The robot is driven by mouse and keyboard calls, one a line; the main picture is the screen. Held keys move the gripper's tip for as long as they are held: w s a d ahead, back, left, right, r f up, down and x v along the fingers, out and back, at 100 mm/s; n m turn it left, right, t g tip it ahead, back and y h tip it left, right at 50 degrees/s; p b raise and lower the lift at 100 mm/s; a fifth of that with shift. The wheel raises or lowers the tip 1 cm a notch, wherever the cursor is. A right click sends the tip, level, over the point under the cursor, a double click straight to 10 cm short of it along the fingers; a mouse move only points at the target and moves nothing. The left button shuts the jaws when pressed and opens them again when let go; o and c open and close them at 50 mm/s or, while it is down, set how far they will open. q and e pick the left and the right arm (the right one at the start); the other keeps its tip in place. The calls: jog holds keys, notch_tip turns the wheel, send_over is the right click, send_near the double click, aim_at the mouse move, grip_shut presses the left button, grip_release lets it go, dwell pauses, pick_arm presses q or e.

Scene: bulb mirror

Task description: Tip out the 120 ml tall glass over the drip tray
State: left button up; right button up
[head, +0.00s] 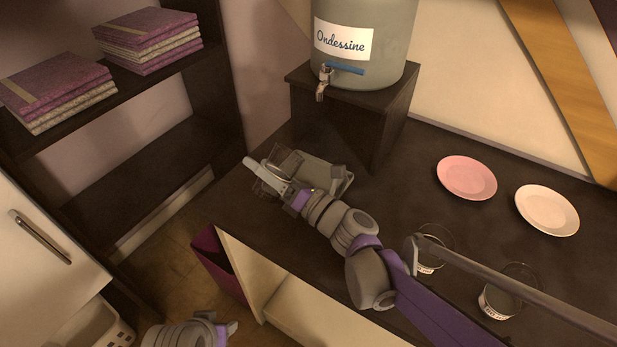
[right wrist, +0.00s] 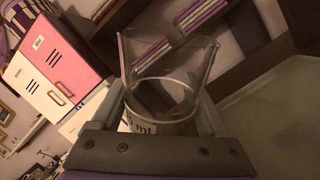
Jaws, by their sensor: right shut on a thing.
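My right gripper (head: 271,176) is shut on a clear glass (head: 287,161), near the left edge of the dark counter. In the right wrist view the glass (right wrist: 160,102) sits between the two fingers, with part of a label ending in "ml" visible. It looks tilted in the head view; whether anything is inside cannot be told. The grey drip tray (head: 328,173) lies on the counter just right of the glass, partly hidden by my right arm. My left gripper (head: 230,328) shows only partly at the bottom edge, and its opening cannot be told.
A water dispenser (head: 385,35) with a tap stands on a dark stand (head: 345,115) behind the tray. Two labelled glasses (head: 430,267) (head: 497,303) stand at right, near my right arm. Pink (head: 467,178) and cream (head: 547,210) plates lie behind them. A purple bin (head: 217,262) stands below the counter edge.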

jog(key=shift+f+n+b, duration=0.3)
jog(key=shift+f+n, duration=0.1)
jog(key=shift+n, duration=0.6)
jog(key=shift+s+a+r+n+g+p, duration=0.35)
jog(key=shift+a+r+n+g+p, duration=0.15)
jog(key=shift+n+p, duration=0.25)
jog(key=n, duration=0.1)
jog(key=s+a+f+n, duration=0.1)
jog(key=n, duration=0.1)
jog(key=shift+f+g, duration=0.25)
jog(key=shift+g, duration=0.05)
pick_arm(q)
jog(key=shift+r, duration=1.1)
pick_arm(e)
jog(key=shift+s+a+f+n+g+h, duration=0.2)
jog(key=shift+a+f+n, duration=0.15)
jog(key=shift+n, duration=0.5)
jog(key=shift+s+a+f+n+g+h, duration=0.2)
jog(key=shift+f+n, duration=0.2)
jog(key=shift+n, duration=0.4)
jog(key=shift+s, duration=0.1)
